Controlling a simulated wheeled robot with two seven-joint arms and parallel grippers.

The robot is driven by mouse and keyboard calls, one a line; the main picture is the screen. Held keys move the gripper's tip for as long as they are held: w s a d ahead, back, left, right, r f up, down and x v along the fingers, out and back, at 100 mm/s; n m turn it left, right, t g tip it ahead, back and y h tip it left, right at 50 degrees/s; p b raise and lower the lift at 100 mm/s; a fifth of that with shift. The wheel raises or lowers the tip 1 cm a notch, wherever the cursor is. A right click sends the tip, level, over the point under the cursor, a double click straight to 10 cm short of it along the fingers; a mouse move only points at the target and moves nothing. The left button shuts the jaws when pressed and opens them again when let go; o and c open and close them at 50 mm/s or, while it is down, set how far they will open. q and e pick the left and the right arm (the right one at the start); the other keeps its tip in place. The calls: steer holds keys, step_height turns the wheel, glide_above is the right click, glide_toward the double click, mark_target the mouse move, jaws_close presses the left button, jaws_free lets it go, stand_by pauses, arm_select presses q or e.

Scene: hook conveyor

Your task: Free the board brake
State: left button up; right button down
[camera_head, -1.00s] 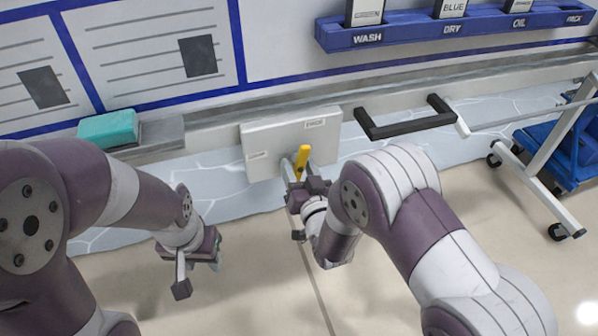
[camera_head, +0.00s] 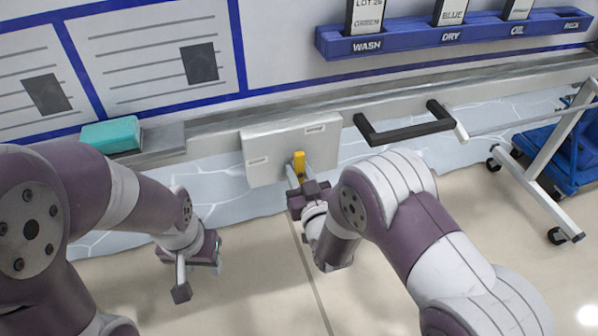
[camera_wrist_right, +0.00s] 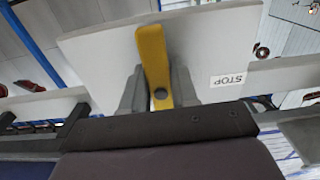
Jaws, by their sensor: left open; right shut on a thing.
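The brake board is a pale grey box (camera_head: 262,150) on the low ledge under the wall. A yellow lever (camera_head: 299,160) stands at its front. In the right wrist view the yellow lever (camera_wrist_right: 153,62) rises from a round pivot, with a STOP label on the board (camera_wrist_right: 205,50) to its right. My right gripper (camera_head: 298,178) is at the lever, its fingers on both sides of it and shut on it. My left gripper (camera_head: 182,278) is open and empty, low over the floor to the left of the board.
A teal block (camera_head: 110,134) lies on the ledge at left. A blue rack (camera_head: 440,32) with labelled cards hangs on the wall. Floor between the arms is clear.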

steer(key=c, duration=1)
jaws_free()
steer(key=shift+o, duration=0.2)
steer(key=shift+s+d, duration=0.15)
steer(key=shift+s, duration=0.2)
steer(key=p+v, duration=0.3)
steer(key=v, duration=0.9)
